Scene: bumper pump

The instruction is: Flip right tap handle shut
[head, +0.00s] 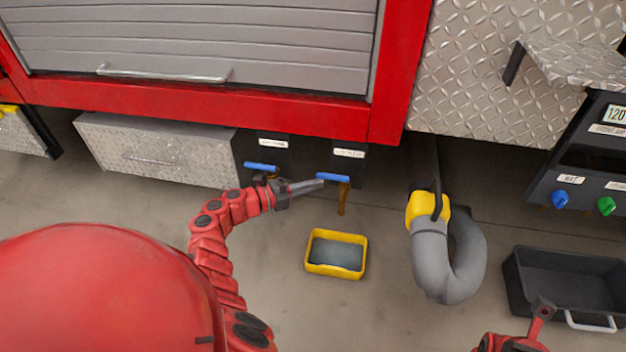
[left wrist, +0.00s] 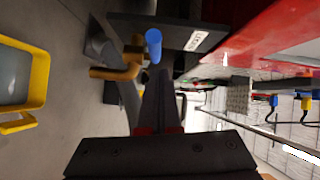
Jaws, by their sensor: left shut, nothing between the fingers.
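The right tap has a blue lever handle (head: 333,177) lying crosswise over its brass spout (head: 342,198), below a labelled dark box. My left gripper (head: 320,185) is shut and empty, its tips at or just beside this handle's left part. In the left wrist view the blue handle (left wrist: 153,45) shows just beyond the closed fingertips (left wrist: 160,75), with the brass tap (left wrist: 122,72) beside it. I cannot tell whether the fingertips touch the handle.
A second blue tap handle (head: 261,168) is close by on the left. A yellow tray (head: 312,264) sits on the floor below. A grey hose (head: 430,265) with a yellow collar hangs to the right. A black bin (head: 515,275) stands further right.

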